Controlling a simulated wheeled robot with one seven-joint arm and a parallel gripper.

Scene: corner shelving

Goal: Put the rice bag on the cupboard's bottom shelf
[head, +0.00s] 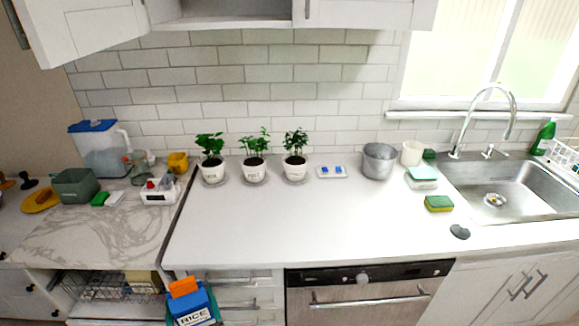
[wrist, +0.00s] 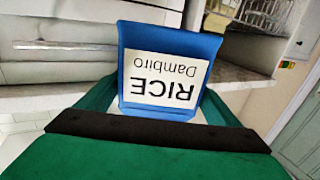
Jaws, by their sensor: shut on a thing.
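The rice bag (head: 192,308) is blue with a white RICE label and shows at the bottom edge of the head view, in front of the counter. In the wrist view the rice bag (wrist: 168,42) fills the upper middle, its label upside down. My gripper (wrist: 158,108) is shut on the bag, with green fingers on both sides of it. An open upper cupboard (head: 226,22) shows at the top of the head view, its inside mostly cut off. An open lower compartment (head: 148,308) lies under the marble counter, left of the bag.
A wire basket (head: 100,287) stands in the lower compartment. A drawer unit (head: 240,279) and an oven or dishwasher (head: 365,300) are right of the bag. Several potted plants (head: 254,168) stand on the white counter (head: 270,215), which is largely clear in front.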

